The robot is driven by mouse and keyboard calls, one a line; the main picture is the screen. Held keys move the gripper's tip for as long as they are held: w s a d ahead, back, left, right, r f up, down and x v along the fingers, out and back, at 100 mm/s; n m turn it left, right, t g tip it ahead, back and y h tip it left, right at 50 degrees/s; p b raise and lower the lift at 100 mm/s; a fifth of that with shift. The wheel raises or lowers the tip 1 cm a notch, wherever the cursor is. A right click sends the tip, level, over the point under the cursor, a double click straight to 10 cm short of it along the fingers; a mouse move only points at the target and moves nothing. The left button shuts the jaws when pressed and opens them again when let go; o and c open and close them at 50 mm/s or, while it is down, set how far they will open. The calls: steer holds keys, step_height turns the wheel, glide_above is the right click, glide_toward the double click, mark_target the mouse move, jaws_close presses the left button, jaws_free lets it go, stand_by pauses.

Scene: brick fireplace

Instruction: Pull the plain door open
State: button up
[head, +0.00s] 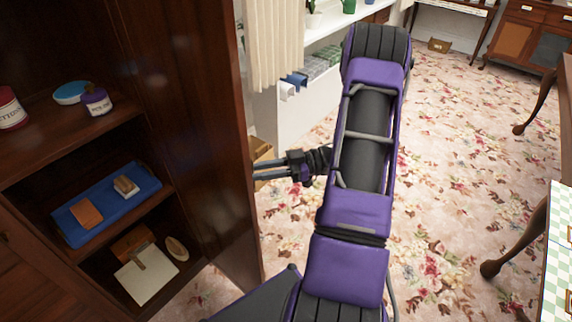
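The plain door (200,120) is a dark brown wooden panel on the left. It stands open beside the cabinet, and the shelves inside show to its left. My gripper (262,171) is at the door's right edge, on its far side, with its fingers pointing left. The fingertips reach the edge or pass behind it. Any handle is hidden, so I cannot tell whether the fingers hold something.
The cabinet shelves hold a red-and-white jar (10,108), a purple bottle (97,101), a blue tray (75,219) and a pale board (146,276). A white shelf unit (290,115) stands behind. Curved table legs (505,250) are at right. Flowered carpet (440,160) is clear between.

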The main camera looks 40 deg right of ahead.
steer(key=v, duration=1.6)
steer(key=shift+b, duration=0.4)
steer(key=shift+d, duration=0.15)
